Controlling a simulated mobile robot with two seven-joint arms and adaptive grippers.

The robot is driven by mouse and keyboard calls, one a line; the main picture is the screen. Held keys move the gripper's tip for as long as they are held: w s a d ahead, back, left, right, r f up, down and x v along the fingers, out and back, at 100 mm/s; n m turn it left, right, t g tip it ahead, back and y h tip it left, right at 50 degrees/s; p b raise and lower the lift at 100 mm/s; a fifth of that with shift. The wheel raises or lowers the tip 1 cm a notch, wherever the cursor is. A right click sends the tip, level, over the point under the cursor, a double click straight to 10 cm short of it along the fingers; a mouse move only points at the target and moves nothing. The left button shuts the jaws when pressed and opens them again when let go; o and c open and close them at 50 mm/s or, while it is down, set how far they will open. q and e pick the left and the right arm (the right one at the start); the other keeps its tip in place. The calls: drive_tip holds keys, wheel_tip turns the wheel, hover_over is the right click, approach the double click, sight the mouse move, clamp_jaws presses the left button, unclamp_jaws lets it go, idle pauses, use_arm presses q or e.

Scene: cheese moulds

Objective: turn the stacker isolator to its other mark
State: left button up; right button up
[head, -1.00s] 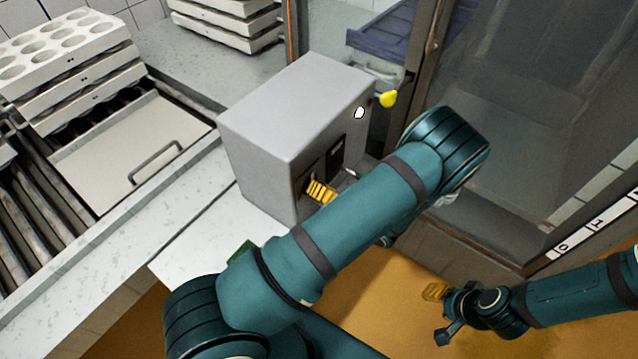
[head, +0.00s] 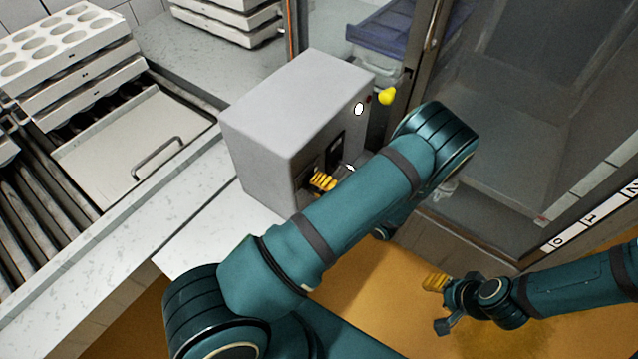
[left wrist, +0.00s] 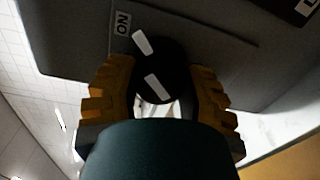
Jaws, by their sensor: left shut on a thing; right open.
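The stacker isolator is a black round knob (left wrist: 178,62) on the grey box (head: 290,115). In the left wrist view it sits between the yellow fingers of my left gripper (left wrist: 160,100), which is shut on it. A white bar (left wrist: 157,88) marks the knob. A second tilted white bar (left wrist: 142,43) shows at its upper edge, near a label (left wrist: 122,22) that seems to read ON, upside down. In the head view my left gripper (head: 323,181) is at the box's front and hides the knob. My right gripper (head: 438,305) is open and empty above the orange floor.
A yellow knob (head: 387,96) and a white button (head: 359,109) are on or beside the box's upper right. A glazed frame (head: 520,130) stands right of my left arm. Stacked white moulds (head: 75,50) and a roller conveyor (head: 40,215) are at the left.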

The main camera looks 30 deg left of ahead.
use_arm(q)
drive_tip(key=o, duration=1.2)
